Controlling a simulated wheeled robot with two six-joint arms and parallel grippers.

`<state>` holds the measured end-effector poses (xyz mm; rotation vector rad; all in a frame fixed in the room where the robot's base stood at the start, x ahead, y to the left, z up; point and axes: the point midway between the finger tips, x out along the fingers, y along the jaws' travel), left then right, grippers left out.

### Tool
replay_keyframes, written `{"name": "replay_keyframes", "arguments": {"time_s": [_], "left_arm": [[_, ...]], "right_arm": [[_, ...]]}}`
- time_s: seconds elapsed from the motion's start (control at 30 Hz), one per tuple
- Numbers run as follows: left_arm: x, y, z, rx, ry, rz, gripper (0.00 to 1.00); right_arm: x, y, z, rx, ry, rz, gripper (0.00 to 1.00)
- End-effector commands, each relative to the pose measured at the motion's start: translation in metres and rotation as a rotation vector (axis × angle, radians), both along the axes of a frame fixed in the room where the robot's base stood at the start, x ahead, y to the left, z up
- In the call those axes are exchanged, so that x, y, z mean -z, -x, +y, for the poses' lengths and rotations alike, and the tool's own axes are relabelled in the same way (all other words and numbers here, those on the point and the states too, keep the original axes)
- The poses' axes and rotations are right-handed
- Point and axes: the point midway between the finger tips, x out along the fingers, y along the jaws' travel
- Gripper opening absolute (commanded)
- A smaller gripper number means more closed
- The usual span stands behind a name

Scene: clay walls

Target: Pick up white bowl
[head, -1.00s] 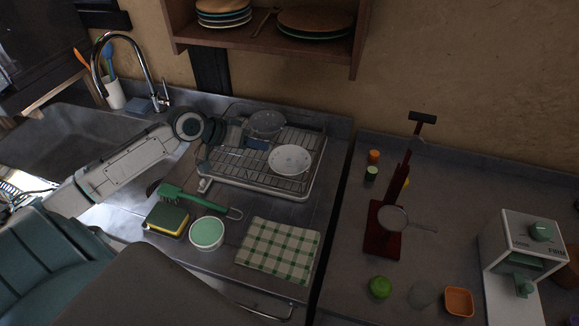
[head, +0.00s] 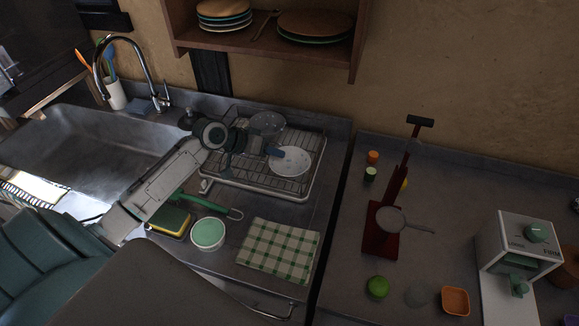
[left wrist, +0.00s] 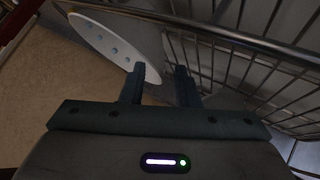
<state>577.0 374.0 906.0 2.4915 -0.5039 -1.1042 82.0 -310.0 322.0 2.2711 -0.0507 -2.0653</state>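The white bowl (head: 293,164) sits in the dish rack (head: 250,184) at its right side. It also shows in the left wrist view (left wrist: 112,38) as a pale shape with small blue dots, at upper left. My left gripper (head: 258,152) is over the rack, beside the bowl's left edge. In the left wrist view its two fingers (left wrist: 160,76) stand apart with nothing clearly held between them. The bowl's near edge lies close to the left-hand finger; I cannot tell whether they touch. My right gripper is not in view.
A grey dish (head: 266,123) stands behind in the rack. A green-lined bowl (head: 208,233), a sponge (head: 168,222), a green brush (head: 215,206) and a checked cloth (head: 279,250) lie in front. The sink (head: 85,140) is left; a shelf (head: 265,50) hangs above.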

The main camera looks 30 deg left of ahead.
Motion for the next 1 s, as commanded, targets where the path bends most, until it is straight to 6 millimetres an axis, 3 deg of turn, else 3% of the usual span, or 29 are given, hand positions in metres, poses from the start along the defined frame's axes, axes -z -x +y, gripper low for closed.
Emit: {"name": "replay_keyframes", "arguments": {"time_s": [0.07, 0.23, 0.67, 1.0], "left_arm": [[0.0, 0.0, 0.0, 0.0, 0.0, 0.0, 0.29], [0.0, 0.0, 0.0, 0.0, 0.0, 0.0, 0.0], [-0.009, 0.0, 0.0, 0.001, -0.002, -0.003, 0.0], [-0.073, -0.001, 0.0, 0.002, -0.003, -0.005, 0.0]], "right_arm": [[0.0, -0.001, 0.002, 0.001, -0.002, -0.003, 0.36], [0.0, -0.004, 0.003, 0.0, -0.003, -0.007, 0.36], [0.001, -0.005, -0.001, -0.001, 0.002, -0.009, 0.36], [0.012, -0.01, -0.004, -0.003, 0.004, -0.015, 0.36]]}}
